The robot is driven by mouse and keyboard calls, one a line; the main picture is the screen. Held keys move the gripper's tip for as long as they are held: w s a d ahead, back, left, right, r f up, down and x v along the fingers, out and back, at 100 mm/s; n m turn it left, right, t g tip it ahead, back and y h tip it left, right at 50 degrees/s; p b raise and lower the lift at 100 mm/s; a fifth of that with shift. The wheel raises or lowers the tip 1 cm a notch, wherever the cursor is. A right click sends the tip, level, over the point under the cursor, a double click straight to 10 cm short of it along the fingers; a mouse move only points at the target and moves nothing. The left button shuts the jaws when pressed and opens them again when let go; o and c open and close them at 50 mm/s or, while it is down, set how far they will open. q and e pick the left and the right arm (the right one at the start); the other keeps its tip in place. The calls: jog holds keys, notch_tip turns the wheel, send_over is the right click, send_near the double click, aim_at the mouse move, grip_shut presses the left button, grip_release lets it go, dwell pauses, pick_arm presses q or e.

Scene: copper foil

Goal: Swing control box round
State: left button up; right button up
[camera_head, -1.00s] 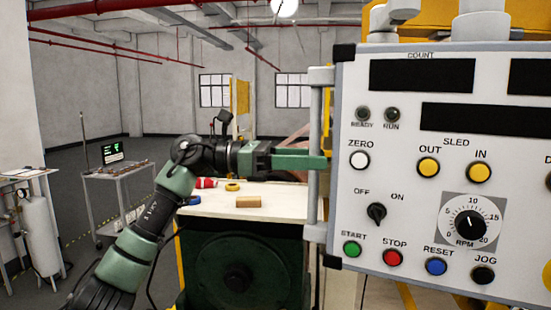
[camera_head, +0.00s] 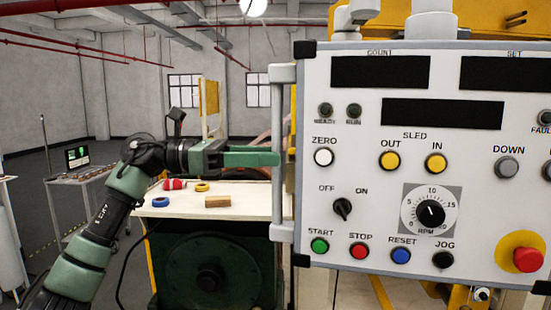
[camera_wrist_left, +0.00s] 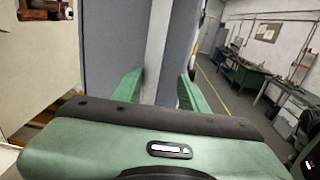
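The control box (camera_head: 380,262) is a white panel with dark displays, knobs and coloured buttons, filling the right half of the head view. A pale vertical bar handle (camera_head: 283,205) runs along its left edge. My left gripper (camera_head: 277,158) reaches that handle from the left with its green fingers. In the left wrist view, the gripper (camera_wrist_left: 160,88) has its fingers apart, with the pale bar (camera_wrist_left: 158,45) standing between them. A gap shows beside the right finger, so it looks open around the bar. My right gripper is not in view.
A trolley with a screen (camera_head: 78,157) stands at left.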

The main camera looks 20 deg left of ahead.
pick_arm(q)
jog(key=v, duration=0.6)
jog(key=shift+a, duration=0.3)
jog(key=shift+w, duration=0.2)
